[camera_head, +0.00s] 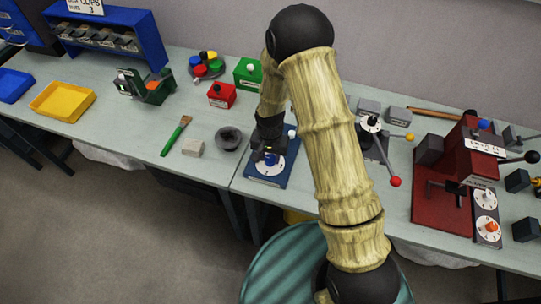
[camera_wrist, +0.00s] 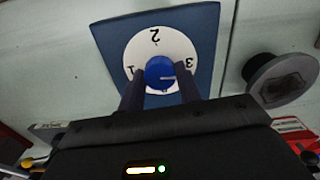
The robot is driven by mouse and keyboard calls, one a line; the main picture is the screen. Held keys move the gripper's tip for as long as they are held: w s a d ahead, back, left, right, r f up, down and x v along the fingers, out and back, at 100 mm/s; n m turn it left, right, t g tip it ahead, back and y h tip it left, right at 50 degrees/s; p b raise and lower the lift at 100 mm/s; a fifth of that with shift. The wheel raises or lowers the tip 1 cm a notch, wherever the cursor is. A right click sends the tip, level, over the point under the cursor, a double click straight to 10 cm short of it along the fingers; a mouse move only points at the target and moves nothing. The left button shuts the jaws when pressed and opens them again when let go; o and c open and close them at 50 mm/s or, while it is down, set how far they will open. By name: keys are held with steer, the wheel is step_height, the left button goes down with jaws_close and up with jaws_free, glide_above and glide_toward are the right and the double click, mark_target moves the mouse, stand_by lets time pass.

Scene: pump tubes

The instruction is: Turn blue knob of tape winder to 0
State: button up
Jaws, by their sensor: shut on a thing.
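The tape winder (camera_head: 285,180) is a blue block with a white dial on the bench, below my gripper (camera_head: 267,152). In the wrist view, the blue tape winder (camera_wrist: 105,35) carries a white dial (camera_wrist: 150,45) with 2 at the top, 1 at the left and 3 at the right; the bottom mark is mostly hidden. The blue knob (camera_wrist: 160,70) sits at the dial's centre, with a short white line that points right, roughly toward 3. My gripper (camera_wrist: 160,92) has its dark fingers on either side of the knob, shut on it.
A grey block (camera_head: 193,148) and a green-handled brush (camera_head: 176,136) lie farther left. A lever with a red ball (camera_head: 394,181) and a red press (camera_head: 440,195) stand to the right.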

steer(key=shift+n, duration=1.7)
steer(key=shift+n, duration=1.7)
steer(key=shift+n+p, duration=0.3)
steer(key=shift+n, duration=1.4)
